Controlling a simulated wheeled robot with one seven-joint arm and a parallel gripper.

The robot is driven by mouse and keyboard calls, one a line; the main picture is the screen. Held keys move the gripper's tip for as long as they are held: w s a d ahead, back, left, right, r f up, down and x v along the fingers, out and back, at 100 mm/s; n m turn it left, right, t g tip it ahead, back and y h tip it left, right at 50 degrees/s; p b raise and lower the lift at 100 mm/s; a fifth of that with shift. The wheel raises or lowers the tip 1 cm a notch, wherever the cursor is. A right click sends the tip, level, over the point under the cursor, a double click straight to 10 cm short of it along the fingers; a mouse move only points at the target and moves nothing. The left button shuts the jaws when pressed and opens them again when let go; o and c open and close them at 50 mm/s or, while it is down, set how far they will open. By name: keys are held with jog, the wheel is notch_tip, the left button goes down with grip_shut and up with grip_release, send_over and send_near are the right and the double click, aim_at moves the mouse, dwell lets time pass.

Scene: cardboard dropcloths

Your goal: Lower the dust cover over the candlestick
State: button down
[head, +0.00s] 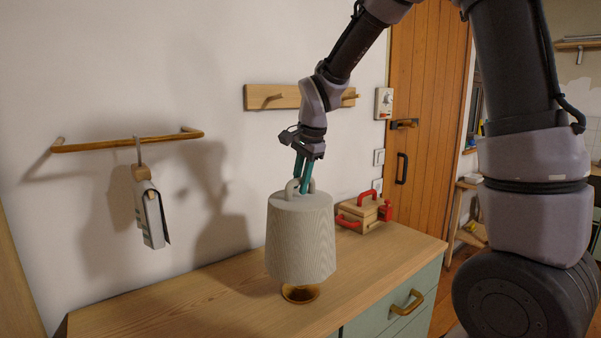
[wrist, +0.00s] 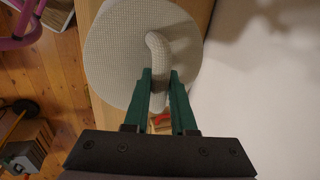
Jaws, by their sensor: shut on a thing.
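The dust cover (head: 300,240) is a pale grey, ribbed, tapered cover with a loop handle on top. It hangs upright above the wooden dresser top, its lower edge clear of the wood. Below it shows the round brass foot of the candlestick (head: 300,294); the rest of the candlestick is hidden by the cover. My gripper (head: 303,188) comes down from above with its green fingers shut on the handle. In the wrist view my gripper (wrist: 160,74) grips the curved handle (wrist: 157,48) over the cover's round top (wrist: 112,52). The candlestick cannot be seen there.
A wooden box with red handles (head: 361,216) stands behind and right of the cover on the dresser (head: 190,312). A wall rail (head: 125,144) with a hanging item (head: 148,212) is at left. A peg board (head: 272,97) is above. The dresser's left part is clear.

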notch_tip(320, 180, down, 10)
jog(key=shift+r, duration=0.25)
dwell(0.6)
jog(key=c, duration=0.7)
grip_release()
jog(key=shift+o, duration=0.2)
jog(key=v, duration=1)
jog(key=shift+r, duration=0.1)
jog(key=shift+s+r, duration=0.1)
jog(key=shift+r, duration=0.2)
